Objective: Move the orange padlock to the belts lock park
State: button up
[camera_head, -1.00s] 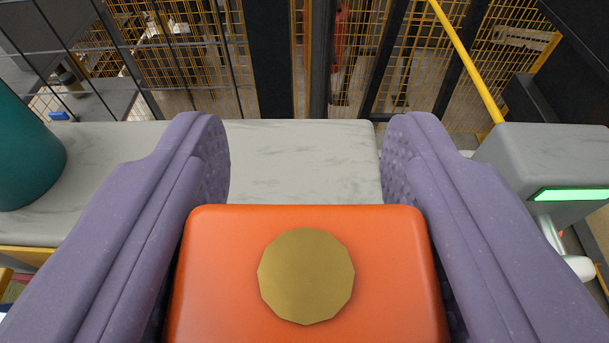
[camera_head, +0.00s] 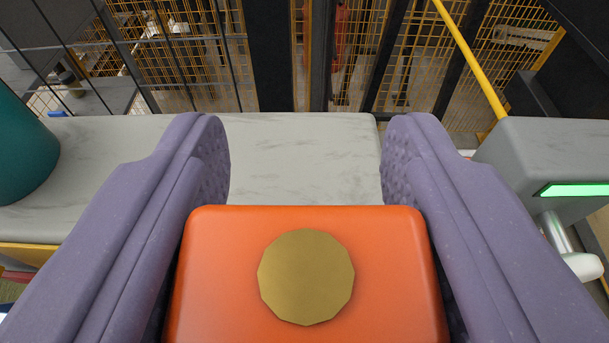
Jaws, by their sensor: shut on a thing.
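The orange padlock (camera_head: 210,270) fills the bottom middle of the view, an orange block with a round brass disc on its near face. My gripper (camera_head: 305,165) has two purple padded fingers, one on each side of the padlock, and is shut on it. The padlock's lower part is cut off by the frame edge. I cannot make out the belts lock park in this view.
A pale grey marbled surface (camera_head: 300,160) lies beyond the padlock. A teal rounded object (camera_head: 22,150) stands on it at the left. A grey box with a green light (camera_head: 560,155) is at the right. Yellow mesh fencing (camera_head: 190,60) and dark posts stand behind.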

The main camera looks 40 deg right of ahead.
jog(key=shift+f+b, duration=1.7)
jog(key=shift+f, duration=0.55)
jog(key=o, duration=1.2)
jog(key=p+v, duration=0.1)
jog(key=v, duration=0.6)
jog(key=shift+s+a+r, duration=0.2)
jog(key=shift+s+a, duration=0.05)
jog(key=shift+s, duration=0.05)
